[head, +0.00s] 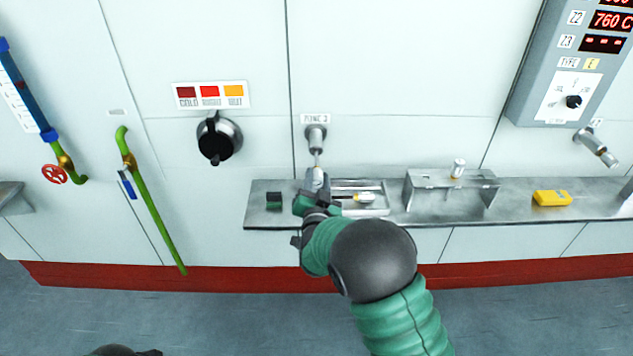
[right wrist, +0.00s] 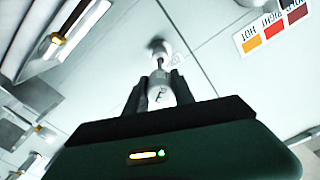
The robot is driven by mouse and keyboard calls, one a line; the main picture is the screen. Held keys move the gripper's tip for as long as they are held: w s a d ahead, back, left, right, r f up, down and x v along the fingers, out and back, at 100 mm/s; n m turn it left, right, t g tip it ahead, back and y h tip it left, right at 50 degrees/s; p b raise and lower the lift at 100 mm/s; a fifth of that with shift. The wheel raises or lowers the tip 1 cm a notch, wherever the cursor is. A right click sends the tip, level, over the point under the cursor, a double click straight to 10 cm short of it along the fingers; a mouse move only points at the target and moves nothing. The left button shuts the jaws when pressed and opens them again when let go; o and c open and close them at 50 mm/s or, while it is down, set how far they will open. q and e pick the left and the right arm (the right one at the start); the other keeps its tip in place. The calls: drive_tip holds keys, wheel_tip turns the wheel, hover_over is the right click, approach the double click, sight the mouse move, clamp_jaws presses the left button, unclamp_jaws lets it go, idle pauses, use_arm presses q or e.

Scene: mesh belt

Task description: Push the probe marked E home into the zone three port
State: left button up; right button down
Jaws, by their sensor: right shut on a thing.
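The probe (head: 318,176) is a pale cylinder with a thin rod, held upright in the head view below the zone three port (head: 316,136). In the right wrist view the white probe body (right wrist: 161,95) carries a dark letter that looks like E. Its rod runs to the mouth of the port (right wrist: 158,48), with a length of rod still showing outside. I cannot tell how deep the tip sits. My right gripper (head: 317,190) is shut on the probe body, with a dark finger on each side (right wrist: 158,88). My left gripper is not in view.
A black knob (head: 215,143) is left of the port. The grey display box (head: 535,75) hangs upper right.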

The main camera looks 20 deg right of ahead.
sight(316, 160)
drive_tip(key=shift+b+x, duration=0.95)
drive_tip(key=shift+x, duration=2.8)
drive_tip(key=c, duration=1)
unclamp_jaws()
drive_tip(key=shift+o, duration=0.2)
drive_tip(key=shift+f, duration=0.1)
drive_tip(key=b+v, duration=0.1)
drive_tip(key=v, duration=1.5)
drive_tip(key=shift+s, duration=0.4)
drive_tip(key=shift+a, duration=0.1)
